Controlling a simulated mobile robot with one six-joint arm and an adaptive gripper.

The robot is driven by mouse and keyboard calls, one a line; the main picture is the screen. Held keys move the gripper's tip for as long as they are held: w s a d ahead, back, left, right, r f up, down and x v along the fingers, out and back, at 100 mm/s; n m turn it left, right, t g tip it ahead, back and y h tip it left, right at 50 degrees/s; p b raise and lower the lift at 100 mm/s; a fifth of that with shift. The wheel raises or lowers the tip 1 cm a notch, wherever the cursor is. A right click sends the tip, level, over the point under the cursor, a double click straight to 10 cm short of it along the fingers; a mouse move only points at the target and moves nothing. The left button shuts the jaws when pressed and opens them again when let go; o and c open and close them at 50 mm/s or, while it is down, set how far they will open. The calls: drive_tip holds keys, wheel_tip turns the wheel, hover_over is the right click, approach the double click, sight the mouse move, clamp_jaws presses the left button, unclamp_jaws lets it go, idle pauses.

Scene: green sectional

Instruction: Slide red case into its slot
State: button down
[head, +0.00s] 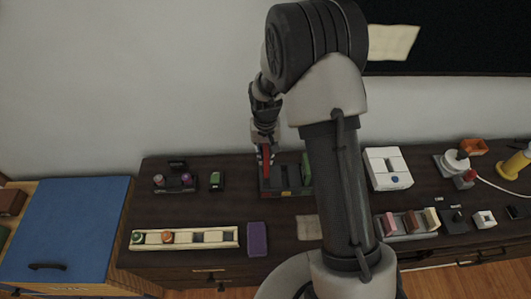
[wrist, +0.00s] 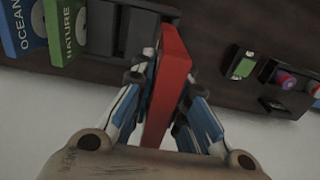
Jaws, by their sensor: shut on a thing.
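My gripper (head: 265,140) is shut on the red case (wrist: 168,85), which stands on edge between its fingers (wrist: 163,90) in the wrist view. In the head view, the red case (head: 265,155) is at the left end of the dark slotted rack (head: 285,193). In the wrist view, the far end of the case is beside the dark dividers of the rack (wrist: 137,30). I cannot tell whether its edge is inside a slot or just above it. A green case (wrist: 66,30) marked NATURE and a blue case (wrist: 22,28) marked OCEAN stand in the rack's other slots.
Left of the rack are a small green-topped block (head: 217,181) and a dark holder (head: 172,184) with round pieces. A long pale tray (head: 185,238) and a purple block (head: 257,238) lie in front. A white box (head: 387,168) stands right of my arm.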

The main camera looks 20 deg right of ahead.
drive_tip(key=shift+f+b, duration=1.75)
drive_tip(key=shift+f, duration=0.95)
drive_tip(key=shift+f+b, duration=1.85)
drive_tip(key=shift+f, duration=0.95)
drive_tip(key=c, duration=1.5)
unclamp_jaws()
drive_tip(key=shift+r, duration=0.15)
wheel_tip(320, 180, up, 12)
drive_tip(key=shift+f, duration=0.1)
